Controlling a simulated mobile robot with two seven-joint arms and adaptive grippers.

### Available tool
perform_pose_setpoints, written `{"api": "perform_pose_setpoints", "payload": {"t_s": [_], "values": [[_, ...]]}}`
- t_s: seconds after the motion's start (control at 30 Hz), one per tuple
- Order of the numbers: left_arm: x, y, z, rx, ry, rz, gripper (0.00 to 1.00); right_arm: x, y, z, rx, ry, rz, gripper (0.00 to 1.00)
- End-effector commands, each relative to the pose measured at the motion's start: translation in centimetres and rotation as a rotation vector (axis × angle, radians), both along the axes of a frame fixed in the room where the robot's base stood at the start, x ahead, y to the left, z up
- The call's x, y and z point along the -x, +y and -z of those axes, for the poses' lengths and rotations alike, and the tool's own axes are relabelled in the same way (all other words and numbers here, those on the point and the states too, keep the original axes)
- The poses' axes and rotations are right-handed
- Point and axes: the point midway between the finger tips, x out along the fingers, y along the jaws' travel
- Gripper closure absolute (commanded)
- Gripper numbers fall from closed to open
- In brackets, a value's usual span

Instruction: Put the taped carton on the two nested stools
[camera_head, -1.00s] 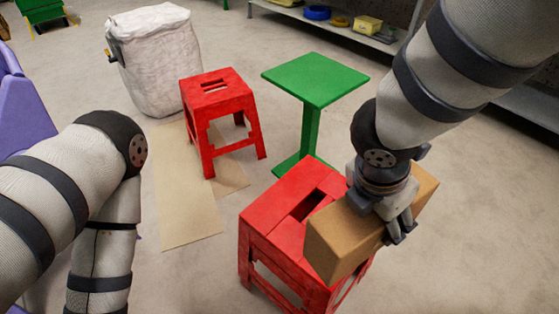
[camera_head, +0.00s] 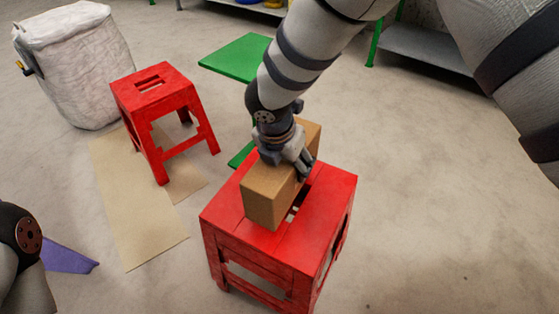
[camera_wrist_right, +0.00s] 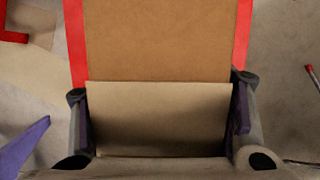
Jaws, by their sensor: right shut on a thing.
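The brown carton (camera_head: 268,197) is at the top of the nearer red stool (camera_head: 330,204) in the head view, over its slotted seat. Whether it rests on the seat or hangs just above it, I cannot tell. My right gripper (camera_head: 303,170) is shut on the carton from above. In the right wrist view the carton (camera_wrist_right: 157,45) fills the middle between the fingers, with red stool edges on both sides. Whether this stool is two nested ones is hard to see. My left arm shows at the lower left of the head view, but its gripper is out of frame.
Another red stool (camera_head: 165,101) stands apart at the left. A green table (camera_head: 238,56) is partly hidden behind my right arm. A white bag (camera_head: 74,65) stands at the back left. Flat cardboard (camera_head: 135,205) lies on the floor. The floor at the right is clear.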

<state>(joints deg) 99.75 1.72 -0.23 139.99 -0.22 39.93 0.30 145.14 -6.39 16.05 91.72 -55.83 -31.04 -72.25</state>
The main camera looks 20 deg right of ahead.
Motion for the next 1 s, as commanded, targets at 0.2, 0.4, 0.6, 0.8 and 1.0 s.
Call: {"api": "perform_pose_setpoints", "payload": {"t_s": [0.2, 0.4, 0.6, 0.8, 1.0], "values": [[0.4, 0.0, 0.5, 0.000, 0.012, 0.001, 0.66, -0.9, -0.3, 2.3, 0.001, 0.001, 0.000, 0.86], [0.5, 0.0, 0.7, 0.000, 0.016, 0.001, 0.66, -0.9, -0.3, 3.8, -0.001, -0.005, 0.001, 0.86], [0.6, 0.0, 0.7, 0.000, 0.017, 0.001, 0.66, -0.9, -0.2, 4.0, 0.000, -0.005, 0.001, 0.86], [0.5, 0.0, 0.7, 0.000, 0.017, 0.001, 0.66, -0.8, -0.2, 4.0, 0.000, -0.003, 0.001, 0.11], [0.5, 0.0, 0.7, 0.000, 0.017, 0.001, 0.66, -0.8, -0.2, 4.0, 0.000, -0.003, 0.001, 0.11]]}}
